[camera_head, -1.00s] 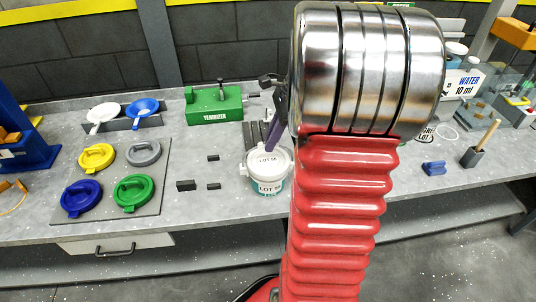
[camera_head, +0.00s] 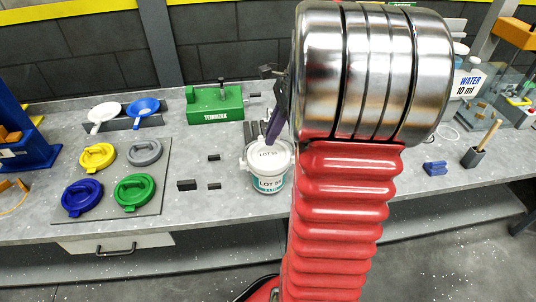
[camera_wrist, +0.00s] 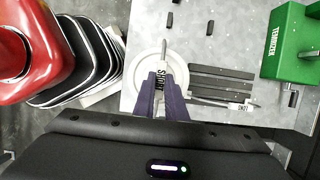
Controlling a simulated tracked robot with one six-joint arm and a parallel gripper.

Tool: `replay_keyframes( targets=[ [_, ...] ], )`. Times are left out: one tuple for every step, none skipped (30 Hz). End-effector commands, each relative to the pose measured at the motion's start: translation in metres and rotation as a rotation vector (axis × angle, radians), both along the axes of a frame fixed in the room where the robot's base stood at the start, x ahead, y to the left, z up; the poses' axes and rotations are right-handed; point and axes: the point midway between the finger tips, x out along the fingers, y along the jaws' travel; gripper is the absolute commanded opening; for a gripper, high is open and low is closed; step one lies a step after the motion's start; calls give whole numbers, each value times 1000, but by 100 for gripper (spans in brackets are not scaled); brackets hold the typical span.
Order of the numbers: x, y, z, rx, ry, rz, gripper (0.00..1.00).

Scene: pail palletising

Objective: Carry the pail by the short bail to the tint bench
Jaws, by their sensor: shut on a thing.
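The white pail (camera_head: 270,183) with a lot label stands upright at the front of the grey bench, left of my red arm. I cannot tell whether its base touches the bench. In the wrist view its round white lid (camera_wrist: 141,92) lies under my fingers. The short bail (camera_wrist: 164,48) rises over the lid, with its tag partly hidden between the fingers. My gripper (camera_wrist: 161,76) has dark purple fingers and is shut on this bail. In the head view the gripper (camera_head: 270,147) is mostly hidden behind my arm. A strip tagged LONG (camera_wrist: 243,106) extends right of the pail.
A green tool (camera_head: 215,104) stands behind the pail, with dark bars (camera_wrist: 222,82) nearby. Small black blocks (camera_head: 187,185) and a mat of coloured lids (camera_head: 152,205) lie left. A water jug (camera_head: 467,82) and blue block (camera_head: 435,168) are right. My arm hides the middle.

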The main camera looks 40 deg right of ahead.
Motion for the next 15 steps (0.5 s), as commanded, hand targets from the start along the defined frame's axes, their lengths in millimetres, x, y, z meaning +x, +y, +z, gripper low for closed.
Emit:
replay_keyframes(
  targets=[
    [1,0,3,-2,-3,0,0],
    [1,0,4,-2,-3,0,0],
    [1,0,6,-2,-3,0,0],
    [1,0,6,-2,-3,0,0],
    [1,0,7,-2,-3,0,0],
    [1,0,8,-2,-3,0,0],
    [1,0,9,-2,-3,0,0],
    [1,0,10,-2,-3,0,0],
    [1,0,11,-2,-3,0,0],
    [1,0,12,-2,-3,0,0],
    [1,0,12,-2,-3,0,0],
    [1,0,12,-2,-3,0,0],
    [1,0,12,-2,-3,0,0],
    [0,0,13,-2,-3,0,0],
    [1,0,12,-2,-3,0,0]
  ],
)
